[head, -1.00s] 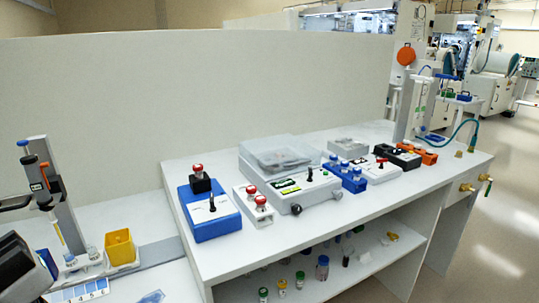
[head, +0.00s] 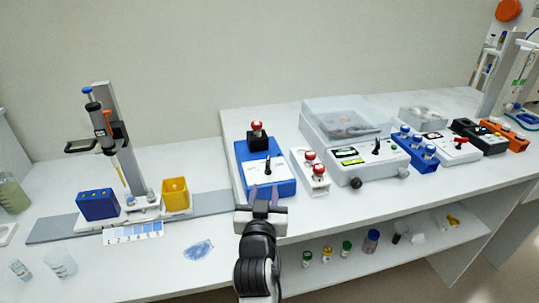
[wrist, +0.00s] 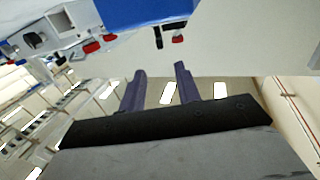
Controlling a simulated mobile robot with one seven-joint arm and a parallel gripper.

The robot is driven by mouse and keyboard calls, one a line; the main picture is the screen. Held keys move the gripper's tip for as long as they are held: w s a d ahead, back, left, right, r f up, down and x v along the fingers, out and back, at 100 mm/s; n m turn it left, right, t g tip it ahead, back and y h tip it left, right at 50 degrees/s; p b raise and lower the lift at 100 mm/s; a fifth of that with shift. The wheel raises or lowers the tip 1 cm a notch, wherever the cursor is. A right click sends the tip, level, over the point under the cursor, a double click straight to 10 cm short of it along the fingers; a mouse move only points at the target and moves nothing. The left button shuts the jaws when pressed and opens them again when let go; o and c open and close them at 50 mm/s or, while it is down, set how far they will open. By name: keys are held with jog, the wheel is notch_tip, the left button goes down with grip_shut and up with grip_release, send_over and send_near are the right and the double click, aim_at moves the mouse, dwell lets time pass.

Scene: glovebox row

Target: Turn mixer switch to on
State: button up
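A blue box (head: 283,179) with a white top panel stands in the middle of the bench. A small black lever switch (head: 267,166) stands up from that panel, and a black holder (head: 257,139) with a red-capped vial sits behind it. I take this to be the mixer; no readable label confirms it. My gripper (head: 263,191) is in front of the box's near edge, with its two purple fingers pointing at it. In the wrist view the fingers (wrist: 160,82) are apart with nothing between them. The blue box (wrist: 145,10) shows at the top there.
A pipette stand (head: 108,135) and a yellow bin (head: 175,194) are left.

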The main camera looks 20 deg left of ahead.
aim_at(268, 162)
jog(key=p+x, duration=0.5)
jog(key=x, duration=0.7)
jog(key=shift+w+r+p, duration=0.1)
jog(key=shift+w+p, duration=0.1)
jog(key=shift+p, duration=0.15)
jog(key=shift+w+a, duration=0.2)
jog(key=shift+w, duration=0.35)
grip_shut()
